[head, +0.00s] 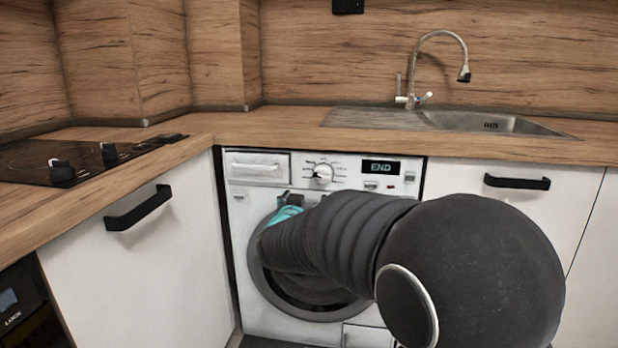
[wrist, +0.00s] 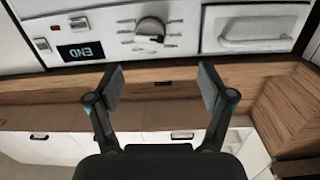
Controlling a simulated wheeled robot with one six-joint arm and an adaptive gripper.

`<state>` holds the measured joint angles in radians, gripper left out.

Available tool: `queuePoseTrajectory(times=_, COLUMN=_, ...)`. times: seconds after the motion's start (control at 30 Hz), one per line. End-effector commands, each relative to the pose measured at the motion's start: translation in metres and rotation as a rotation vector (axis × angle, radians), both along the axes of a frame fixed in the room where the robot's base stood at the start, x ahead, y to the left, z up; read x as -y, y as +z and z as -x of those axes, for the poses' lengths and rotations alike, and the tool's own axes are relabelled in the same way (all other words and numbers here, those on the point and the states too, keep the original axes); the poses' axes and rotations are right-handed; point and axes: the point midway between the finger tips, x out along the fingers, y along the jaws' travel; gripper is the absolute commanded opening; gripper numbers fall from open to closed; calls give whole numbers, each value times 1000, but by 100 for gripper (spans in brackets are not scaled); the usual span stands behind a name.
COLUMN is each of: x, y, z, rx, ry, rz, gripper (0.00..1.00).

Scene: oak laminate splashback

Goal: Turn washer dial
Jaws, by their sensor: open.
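The washer dial (head: 322,174) is a round knob on the washer's white control panel, with tick marks around it. It also shows in the wrist view (wrist: 150,30), upside down, beyond my fingertips. The white washer (head: 238,235) sits under the counter, and its display (head: 381,167) reads "END". My gripper (wrist: 160,85) is open and empty, its two fingers spread wide apart. In the wrist view the dial lies beyond the gap between the fingers, with no contact visible. In the head view the gripper is just below the dial, largely hidden by my dark arm, which also covers part of the round door.
A detergent drawer (head: 257,166) is left of the dial. The wooden countertop (head: 275,130) overhangs the washer. Cabinets with black handles stand on both sides (head: 138,207) (head: 517,183). A sink (head: 490,121) is at right, a hob (head: 80,160) at left.

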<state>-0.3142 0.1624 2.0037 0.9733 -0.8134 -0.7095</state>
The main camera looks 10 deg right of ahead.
Motion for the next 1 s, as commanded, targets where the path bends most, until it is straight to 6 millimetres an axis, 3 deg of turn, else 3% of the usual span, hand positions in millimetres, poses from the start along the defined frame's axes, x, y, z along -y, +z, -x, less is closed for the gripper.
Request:
queuePoseTrajectory(times=0.27, x=14, y=11, z=-3, rx=21, ry=-52, rz=82, gripper=81)
queuePoseTrajectory(times=0.8, x=48, y=10, z=-90, rx=21, ry=-50, rz=80, gripper=81)
queuePoseTrajectory(times=1.0, x=57, y=11, z=-114, rx=21, ry=-49, rz=79, gripper=81)
